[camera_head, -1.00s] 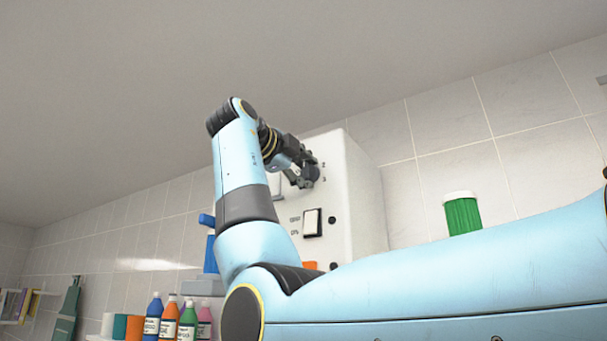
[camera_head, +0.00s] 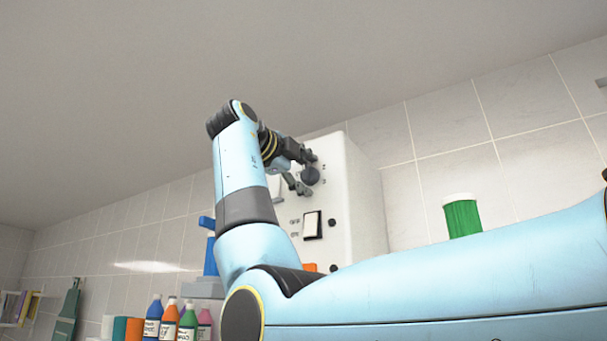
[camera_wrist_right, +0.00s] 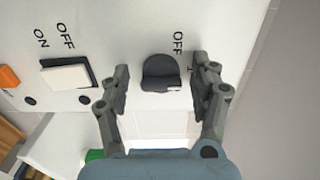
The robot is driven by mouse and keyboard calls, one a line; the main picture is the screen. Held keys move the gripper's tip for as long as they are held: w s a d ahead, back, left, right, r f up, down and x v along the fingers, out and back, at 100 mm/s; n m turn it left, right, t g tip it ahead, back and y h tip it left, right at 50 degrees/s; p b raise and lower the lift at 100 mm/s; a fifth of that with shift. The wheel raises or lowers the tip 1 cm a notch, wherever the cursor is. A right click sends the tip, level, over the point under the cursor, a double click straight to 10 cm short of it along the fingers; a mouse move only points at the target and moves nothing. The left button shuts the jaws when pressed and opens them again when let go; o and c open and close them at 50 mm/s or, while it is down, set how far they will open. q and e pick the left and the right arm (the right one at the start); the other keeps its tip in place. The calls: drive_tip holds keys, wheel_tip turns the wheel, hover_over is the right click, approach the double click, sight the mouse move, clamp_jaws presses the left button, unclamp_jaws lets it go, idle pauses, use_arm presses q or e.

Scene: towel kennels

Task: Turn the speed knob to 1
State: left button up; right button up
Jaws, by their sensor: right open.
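The dark round speed knob (camera_head: 311,176) is on the front of a white box (camera_head: 358,205) on the wall side. In the right wrist view the knob (camera_wrist_right: 160,70) shows near an "OFF" label; its other marks are too small or hidden to read, so its setting cannot be told. My right gripper (camera_head: 304,172) is open at the knob. In the right wrist view its fingers (camera_wrist_right: 163,80) stand on both sides of the knob with gaps between. My left gripper is not in view.
A white rocker switch (camera_head: 312,224) with ON and OFF labels is below the knob, and a small black button (camera_head: 332,222) is beside it. A green-bodied container (camera_head: 462,217) stands at right. Several coloured bottles (camera_head: 169,322) stand at lower left.

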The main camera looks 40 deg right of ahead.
drive_tip(key=shift+a, duration=0.15)
drive_tip(key=v, duration=0.7)
drive_tip(key=shift+s+a, duration=0.1)
drive_tip(key=shift+a, duration=0.05)
drive_tip(key=shift+f, duration=0.1)
